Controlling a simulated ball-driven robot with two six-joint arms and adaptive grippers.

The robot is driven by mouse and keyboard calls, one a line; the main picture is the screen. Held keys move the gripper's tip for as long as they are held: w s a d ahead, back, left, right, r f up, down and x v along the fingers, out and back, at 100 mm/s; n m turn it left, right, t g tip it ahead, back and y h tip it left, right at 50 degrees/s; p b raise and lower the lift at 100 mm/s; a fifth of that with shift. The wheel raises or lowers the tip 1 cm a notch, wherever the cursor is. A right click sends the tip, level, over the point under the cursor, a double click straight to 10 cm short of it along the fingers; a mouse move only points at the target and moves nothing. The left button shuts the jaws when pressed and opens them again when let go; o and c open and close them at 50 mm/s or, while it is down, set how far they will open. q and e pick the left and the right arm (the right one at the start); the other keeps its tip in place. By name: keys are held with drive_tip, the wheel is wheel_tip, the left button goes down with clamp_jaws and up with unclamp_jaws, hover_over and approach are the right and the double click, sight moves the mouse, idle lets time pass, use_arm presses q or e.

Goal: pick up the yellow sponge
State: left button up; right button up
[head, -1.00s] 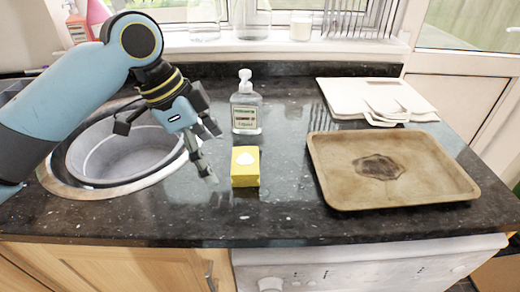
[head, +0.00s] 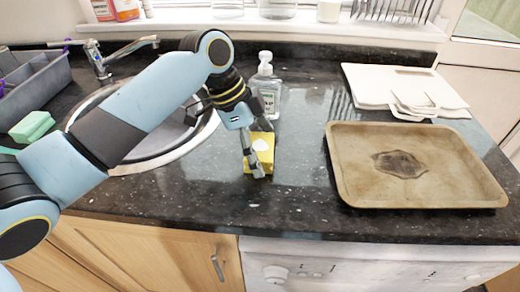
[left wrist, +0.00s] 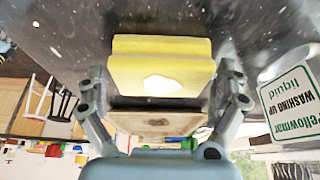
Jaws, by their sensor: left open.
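The yellow sponge (head: 267,160) has a white patch on top and stands on the dark granite counter in the head view, in front of the soap bottle. My left gripper (head: 254,163) is over the sponge, and one finger covers part of it there. In the left wrist view the sponge (left wrist: 190,72) lies between the two spread fingers of the left gripper (left wrist: 162,88). Gaps show on both sides, so the gripper is open and not closed on it. My right gripper is not in view.
A clear soap bottle (head: 266,88) stands right behind the sponge, close to my gripper. A brown baking tray (head: 440,165) lies to the right, with white boards (head: 385,82) behind it. A sink (head: 190,145) and a green sponge (head: 32,127) are left. The counter's front edge is near.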

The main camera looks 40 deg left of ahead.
sight(270, 148)
use_arm(q)
drive_tip(key=shift+f, duration=0.2)
drive_tip(key=c, duration=0.8)
drive_tip(key=shift+r, duration=0.2)
drive_tip(key=shift+w+r, duration=0.1)
drive_tip(key=shift+r, duration=0.15)
drive_tip(key=r, duration=0.3)
drive_tip(key=shift+d+r, duration=0.25)
drive_tip(key=shift+r, duration=0.1)
drive_tip(key=s+d+r, duration=0.3)
drive_tip(key=d+r, duration=0.3)
drive_tip(key=d, duration=0.4)
drive_tip(key=shift+s+d+r, duration=0.3)
